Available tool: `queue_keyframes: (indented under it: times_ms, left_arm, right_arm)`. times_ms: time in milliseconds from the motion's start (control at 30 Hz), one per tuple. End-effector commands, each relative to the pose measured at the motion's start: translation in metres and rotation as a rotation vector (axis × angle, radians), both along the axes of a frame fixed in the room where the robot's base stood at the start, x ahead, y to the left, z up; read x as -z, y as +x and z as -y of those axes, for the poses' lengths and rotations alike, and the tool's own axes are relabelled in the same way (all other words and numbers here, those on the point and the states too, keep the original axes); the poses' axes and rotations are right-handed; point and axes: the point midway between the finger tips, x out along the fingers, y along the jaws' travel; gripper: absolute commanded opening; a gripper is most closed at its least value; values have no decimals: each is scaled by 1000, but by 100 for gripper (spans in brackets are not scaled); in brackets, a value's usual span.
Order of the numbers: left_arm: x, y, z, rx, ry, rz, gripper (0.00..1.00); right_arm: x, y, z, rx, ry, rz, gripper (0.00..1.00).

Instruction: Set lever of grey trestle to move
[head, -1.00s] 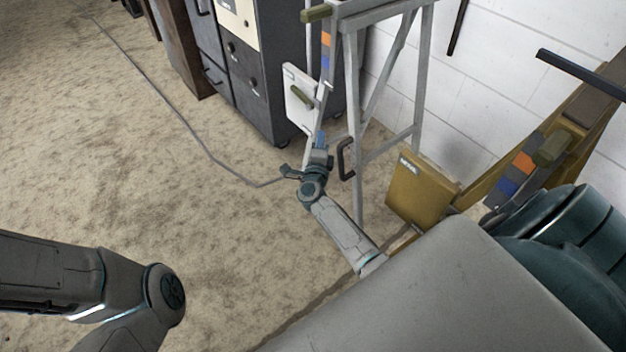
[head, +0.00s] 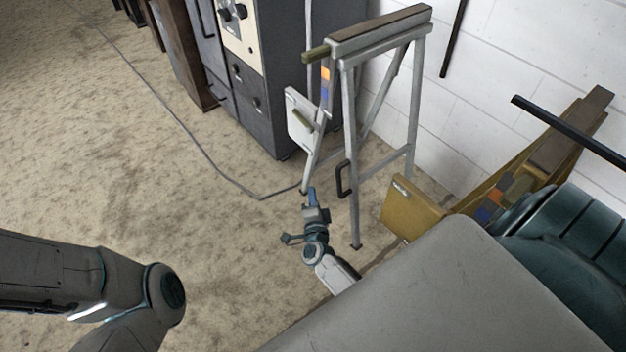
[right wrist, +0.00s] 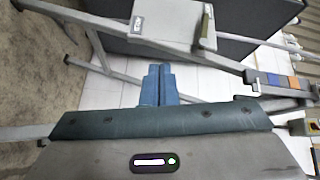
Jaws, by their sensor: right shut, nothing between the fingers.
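The grey trestle (head: 352,160) stands upright by the white wall, its dark-topped beam highest. On its near-left leg is a white plate (head: 299,129) with an olive handle (head: 303,121). Another olive handle (head: 316,54) sticks out at the top left, above orange and blue patches (head: 326,75). Which handle is the lever, I cannot tell for sure. My right gripper (head: 311,193) is shut and empty, below the plate and apart from the trestle. In the right wrist view the blue fingers (right wrist: 158,85) are together; plate (right wrist: 172,20) and handle (right wrist: 205,27) lie beyond. My left gripper is out of frame.
A yellow trestle (head: 409,212) with similar patches lies close on the right. A dark cabinet (head: 269,84) stands behind the grey trestle. A black bent handle (head: 343,180) is on the trestle's front leg. A cable (head: 215,168) crosses the floor. Open floor lies left.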

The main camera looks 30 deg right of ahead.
Motion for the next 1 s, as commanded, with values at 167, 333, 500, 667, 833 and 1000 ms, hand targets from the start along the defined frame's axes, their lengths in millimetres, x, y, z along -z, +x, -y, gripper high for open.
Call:
queue_keyframes:
  times_ms: [167, 333, 500, 667, 833, 1000]
  left_arm:
    - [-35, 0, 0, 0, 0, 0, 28]
    - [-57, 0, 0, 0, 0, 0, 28]
    - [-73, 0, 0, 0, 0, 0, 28]
    - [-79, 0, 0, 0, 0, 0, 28]
    - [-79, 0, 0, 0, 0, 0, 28]
    - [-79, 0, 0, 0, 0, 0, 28]
  right_arm:
    - [-1, -11, -9, -71, -79, -112, 0]
    - [6, -23, -16, -137, -149, -213, 0]
    - [13, -34, -22, -189, -198, -289, 0]
    - [19, -40, -24, -216, -225, -327, 0]
    - [21, -41, -25, -223, -232, -338, 0]
    - [21, -41, -25, -223, -231, -337, 0]
